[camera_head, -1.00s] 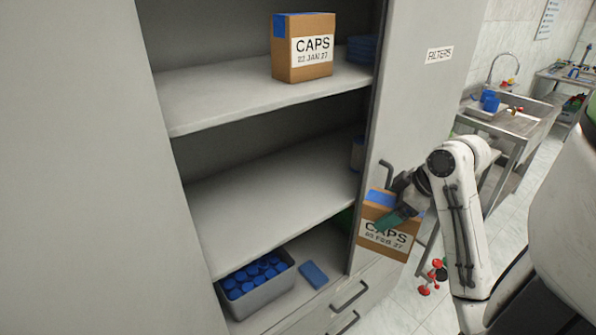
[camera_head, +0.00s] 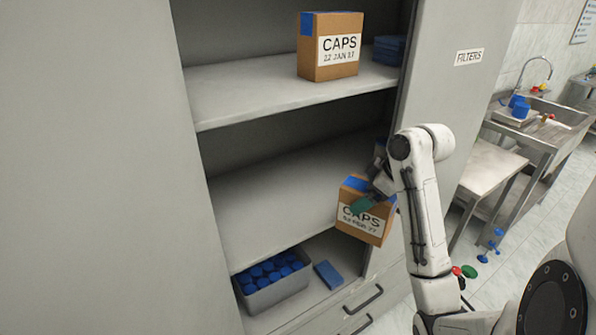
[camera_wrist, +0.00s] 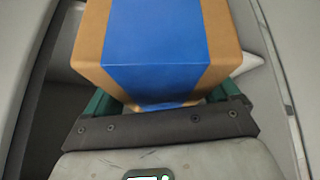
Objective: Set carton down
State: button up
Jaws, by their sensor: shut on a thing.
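A brown carton (camera_head: 353,222) with blue tape and a white label reading CAPS is held by my gripper (camera_head: 368,203). It is tilted and hangs in front of the cabinet's right side, near the edge of the middle shelf. The wrist view shows the carton (camera_wrist: 200,45) close up, between the green fingers of my gripper (camera_wrist: 160,105). The carton's underside is hidden there.
The middle shelf (camera_head: 270,195) is bare over its left and centre. On the lowest level are a grey bin (camera_head: 272,291) of blue caps and a blue block (camera_head: 329,274). Blue items (camera_head: 389,49) lie on the upper shelf. The right door (camera_head: 455,95) stands open.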

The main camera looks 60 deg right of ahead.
jog(key=w+d+b, duration=0.2)
jog(key=w+b, duration=0.3)
jog(key=w, duration=0.5)
jog(key=w+d+f+b, duration=0.1)
jog(key=w+d+b, duration=0.1)
jog(key=w+b, duration=0.4)
jog(key=w, duration=0.4)
jog(key=shift+f, duration=0.25)
jog(key=shift+w, duration=0.1)
jog(key=o, duration=1.2)
jog(key=shift+f, duration=0.1)
